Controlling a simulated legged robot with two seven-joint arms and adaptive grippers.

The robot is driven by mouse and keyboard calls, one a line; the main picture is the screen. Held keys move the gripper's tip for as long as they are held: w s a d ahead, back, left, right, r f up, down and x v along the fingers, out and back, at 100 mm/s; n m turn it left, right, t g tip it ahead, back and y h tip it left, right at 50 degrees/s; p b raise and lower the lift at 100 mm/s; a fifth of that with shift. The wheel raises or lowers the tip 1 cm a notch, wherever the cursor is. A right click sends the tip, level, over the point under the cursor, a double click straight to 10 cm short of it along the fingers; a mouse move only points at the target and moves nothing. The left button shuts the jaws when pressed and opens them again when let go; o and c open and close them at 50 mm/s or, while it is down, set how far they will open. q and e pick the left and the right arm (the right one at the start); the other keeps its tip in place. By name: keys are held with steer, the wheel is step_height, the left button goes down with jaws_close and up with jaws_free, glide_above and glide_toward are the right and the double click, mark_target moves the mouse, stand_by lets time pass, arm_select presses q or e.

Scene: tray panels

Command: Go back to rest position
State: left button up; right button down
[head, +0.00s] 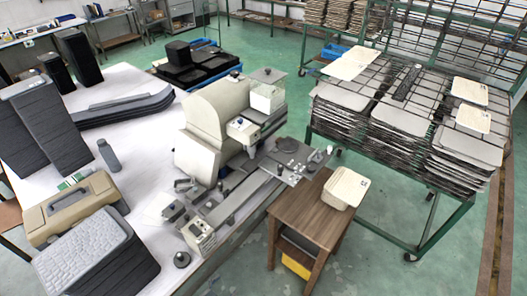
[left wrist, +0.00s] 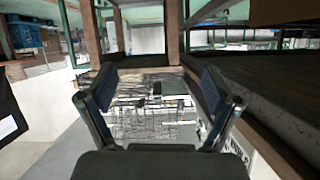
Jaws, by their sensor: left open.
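My left gripper (left wrist: 157,88) shows in the left wrist view. Its two fingers stand wide apart with nothing between them. Behind the gap are a wooden frame and a pale surface with dark grid lines. I cannot make out either gripper in the head view. My right gripper is in neither view.
In the head view, a white table (head: 135,88) carries a beige machine (head: 203,112), a toolbox (head: 72,208) and stacked dark panels. A wooden stool (head: 310,213) bears a beige box (head: 345,187). A green rack (head: 462,212) holds tray panels.

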arm_select(q)
steer(key=s+a+f+n+g+y+b, duration=0.1)
steer(key=s+a+f+n+g+y, duration=0.2)
steer(key=s+f, duration=0.6)
steer(key=s+a+f+n+g+y+b, duration=0.15)
steer(key=s+a+f+y, duration=0.3)
steer(key=s+f, duration=0.5)
steer(key=s+f+n+g, duration=0.1)
steer(key=s+f+g, duration=0.1)
steer(key=s, duration=0.8)
steer(key=s+f+g, duration=0.3)
steer(key=s, duration=0.8)
steer(key=shift+a+f+n, duration=0.3)
steer(key=shift+f+n, duration=0.05)
steer(key=shift+f, duration=0.05)
